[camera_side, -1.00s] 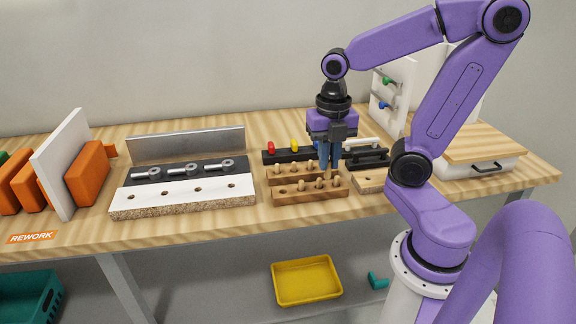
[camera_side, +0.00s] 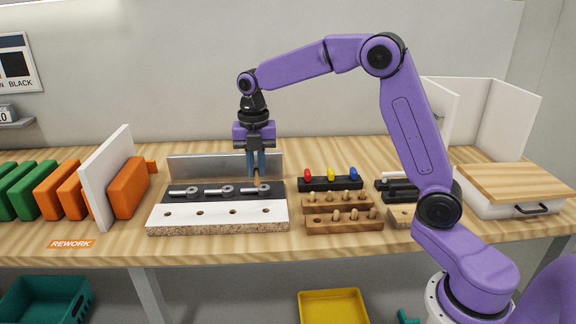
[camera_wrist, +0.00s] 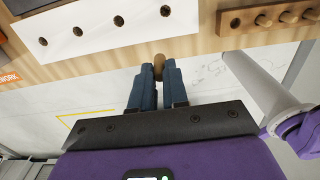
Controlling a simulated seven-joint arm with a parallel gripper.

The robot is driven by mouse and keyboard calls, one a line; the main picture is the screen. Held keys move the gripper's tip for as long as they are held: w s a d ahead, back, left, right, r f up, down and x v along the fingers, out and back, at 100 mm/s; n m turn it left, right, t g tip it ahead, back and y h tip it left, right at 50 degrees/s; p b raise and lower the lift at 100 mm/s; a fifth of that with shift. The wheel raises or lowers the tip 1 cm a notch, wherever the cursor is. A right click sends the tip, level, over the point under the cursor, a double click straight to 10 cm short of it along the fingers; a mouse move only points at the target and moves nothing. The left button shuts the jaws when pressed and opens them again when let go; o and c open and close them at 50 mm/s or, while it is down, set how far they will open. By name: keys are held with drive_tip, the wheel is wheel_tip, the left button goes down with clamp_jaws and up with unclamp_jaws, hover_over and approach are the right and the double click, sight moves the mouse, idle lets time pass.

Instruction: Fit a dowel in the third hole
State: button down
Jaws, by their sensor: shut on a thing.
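A white board (camera_side: 215,220) with a row of several round holes lies at the bench front, and its third hole from the left (camera_side: 232,211) is empty. The row also shows in the wrist view, with the same hole (camera_wrist: 118,21) open. My gripper (camera_side: 256,174) is above the board's right part, in front of the metal fence. In the wrist view my gripper (camera_wrist: 158,72) is shut on a wooden dowel (camera_wrist: 158,60), whose rounded end shows between the fingertips. The dowel is too small to make out in the side view. More dowels stand in the stepped wooden rack (camera_side: 343,226).
A metal fence (camera_side: 190,169) and a dark strip with several clamps (camera_side: 222,190) run behind the holes. A black holder with red, yellow and blue pieces (camera_side: 330,184) stands right. An upright white panel (camera_side: 105,185) and orange blocks (camera_side: 128,188) stand left.

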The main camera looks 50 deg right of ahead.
drive_tip(key=shift+w+a+f, duration=0.4)
drive_tip(key=shift+w+f, duration=0.9)
drive_tip(key=shift+f, duration=0.35)
drive_tip(key=shift+w+a+f, duration=0.4)
drive_tip(key=shift+w+f, duration=0.95)
drive_tip(key=shift+f, duration=0.25)
drive_tip(key=shift+w+a+f, duration=0.4)
drive_tip(key=shift+w+f, duration=0.9)
drive_tip(key=shift+f, duration=0.35)
drive_tip(key=shift+f, duration=1.45)
drive_tip(key=c, duration=1.1)
unclamp_jaws()
drive_tip(key=shift+o, duration=0.2)
drive_tip(key=shift+r, duration=2.55)
